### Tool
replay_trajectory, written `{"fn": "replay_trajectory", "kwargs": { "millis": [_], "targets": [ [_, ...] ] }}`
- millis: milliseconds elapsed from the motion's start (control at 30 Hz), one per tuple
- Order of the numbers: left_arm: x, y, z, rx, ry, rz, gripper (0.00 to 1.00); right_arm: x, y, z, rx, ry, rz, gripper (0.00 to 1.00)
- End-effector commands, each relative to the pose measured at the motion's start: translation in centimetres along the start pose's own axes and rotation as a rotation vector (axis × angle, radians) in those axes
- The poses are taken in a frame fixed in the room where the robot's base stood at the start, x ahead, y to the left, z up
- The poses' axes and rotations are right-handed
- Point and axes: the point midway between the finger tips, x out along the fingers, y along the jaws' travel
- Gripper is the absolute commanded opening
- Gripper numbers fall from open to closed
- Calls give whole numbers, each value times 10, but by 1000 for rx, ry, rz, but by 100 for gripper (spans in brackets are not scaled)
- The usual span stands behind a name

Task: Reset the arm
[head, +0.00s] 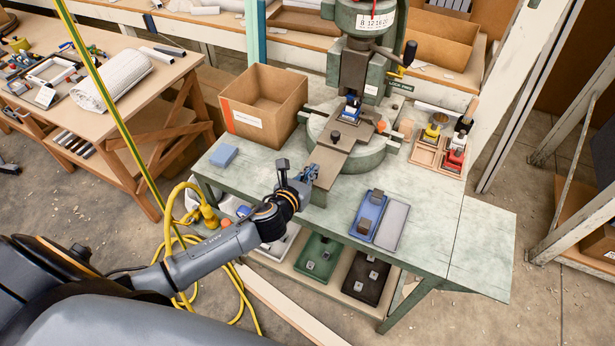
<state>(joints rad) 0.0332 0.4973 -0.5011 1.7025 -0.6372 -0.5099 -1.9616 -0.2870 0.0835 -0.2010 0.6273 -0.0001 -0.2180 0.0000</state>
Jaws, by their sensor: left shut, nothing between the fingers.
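The green fly press (357,65) stands at the back of the green-topped bench. A flat brown arm (331,160) reaches from its round bed (372,157) toward the front left, with a dark knob on top. A blue block-like piece (351,108) sits under the press's ram, at the arm's far end. My left gripper (311,173) is at the left edge of the arm's near end, shut and empty. I cannot tell whether its fingers touch the arm. My right gripper is not in view.
An open cardboard box (263,105) stands left of the press, with a blue block (223,155) in front. A blue tray (368,215) and a grey tray (392,225) lie front right. A wooden holder (424,152) with coloured pieces is at right.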

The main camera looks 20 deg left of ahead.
Motion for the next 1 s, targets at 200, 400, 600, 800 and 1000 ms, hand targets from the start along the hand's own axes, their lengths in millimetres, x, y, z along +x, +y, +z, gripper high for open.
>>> {"fn": "replay_trajectory", "kwargs": {
  "millis": [200,400,600,800,1000],
  "targets": [
    [-22,0,0,1,0,-1,0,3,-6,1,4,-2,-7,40],
    [-25,0,0,-1,0,0,0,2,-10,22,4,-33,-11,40],
    [-40,-2,-7,-250,41,50,0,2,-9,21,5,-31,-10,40],
    [-91,-1,-37,-1020,157,268,0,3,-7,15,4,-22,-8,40],
    [-161,-6,-72,-1785,228,608,0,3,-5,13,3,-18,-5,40]
  ]
}}
